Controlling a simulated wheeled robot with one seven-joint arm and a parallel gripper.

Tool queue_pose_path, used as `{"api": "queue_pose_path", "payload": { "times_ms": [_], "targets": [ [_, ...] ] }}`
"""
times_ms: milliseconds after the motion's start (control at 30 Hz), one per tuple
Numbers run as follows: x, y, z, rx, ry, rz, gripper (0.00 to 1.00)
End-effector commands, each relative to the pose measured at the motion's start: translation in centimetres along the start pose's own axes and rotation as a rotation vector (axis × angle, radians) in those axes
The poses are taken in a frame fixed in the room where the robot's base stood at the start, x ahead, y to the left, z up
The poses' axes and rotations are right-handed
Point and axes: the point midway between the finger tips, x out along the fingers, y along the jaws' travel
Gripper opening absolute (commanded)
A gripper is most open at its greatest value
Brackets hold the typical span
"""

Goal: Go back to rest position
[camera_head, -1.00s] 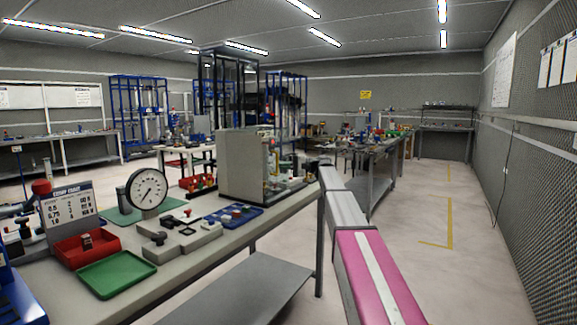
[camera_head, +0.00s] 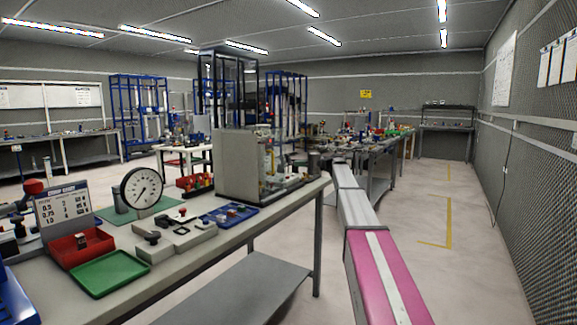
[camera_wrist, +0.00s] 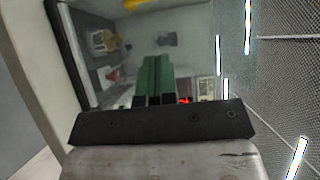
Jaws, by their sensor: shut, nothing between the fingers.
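My gripper (camera_wrist: 160,100) shows in the wrist view as small dark fingers beyond a black bar. The fingers are together and hold nothing. My pink and grey arm reaches forward in the head view, to the right of the near workbench (camera_head: 225,232). The gripper itself cannot be made out in the head view. In the wrist view a tilted clear panel with a dark frame fills the area behind the fingers, with a green block (camera_wrist: 155,75) seen beyond it.
The near bench holds a round dial gauge (camera_head: 142,188), a green tray (camera_head: 108,273), a red bin (camera_head: 78,248), a blue tray (camera_head: 229,215) and a grey cabinet (camera_head: 236,168). Clear floor (camera_head: 450,275) with yellow marks lies right of my arm, up to a mesh wall (camera_head: 535,180).

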Motion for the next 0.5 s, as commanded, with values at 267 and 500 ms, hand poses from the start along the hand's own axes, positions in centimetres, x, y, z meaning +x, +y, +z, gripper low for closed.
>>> {"api": "queue_pose_path", "payload": {
  "times_ms": [267, 500],
  "targets": [
    [-3.6, 0.0, 0.0, 0.000, -0.001, 0.000, 0.00],
    [-2.9, 4.1, 2.0, 0.028, 0.022, 0.074, 0.00]
  ]
}}
